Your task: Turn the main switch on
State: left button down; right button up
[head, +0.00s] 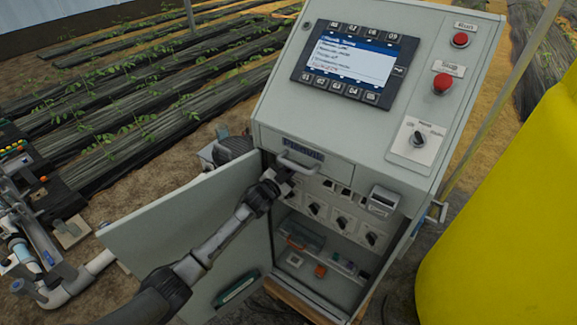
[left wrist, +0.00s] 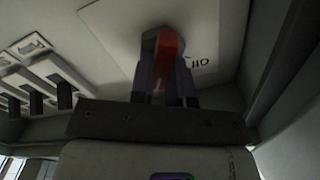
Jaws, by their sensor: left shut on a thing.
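The main switch has a red handle (left wrist: 168,50) on a grey round base, set on a pale plate in the left wrist view. Short dark lettering stands beside it. My left gripper (left wrist: 163,86) is shut on this handle, with one dark finger on each side. In the head view my left gripper (head: 279,177) reaches into the upper left of the open cabinet (head: 372,160), just under the handled drawer front (head: 302,160). There the arm and gripper hide the switch. My right gripper is not in view.
The cabinet door (head: 190,235) stands open to the left, behind my left arm. Several black knobs (head: 342,222) line the panel right of my gripper. A selector (head: 418,139) and red buttons (head: 442,83) are above. A yellow tank (head: 500,210) stands right.

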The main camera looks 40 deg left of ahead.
pick_arm(q)
jog(key=shift+d+f+m+p, duration=0.1)
jog(key=shift+m+p, duration=0.25)
jog(key=shift+m, duration=1.15)
jog(key=c, duration=1.1)
grip_release()
jog(key=s+d+p, duration=0.1)
jog(key=s+p, duration=0.1)
jog(key=s, duration=1.1)
jog(key=shift+s, duration=0.4)
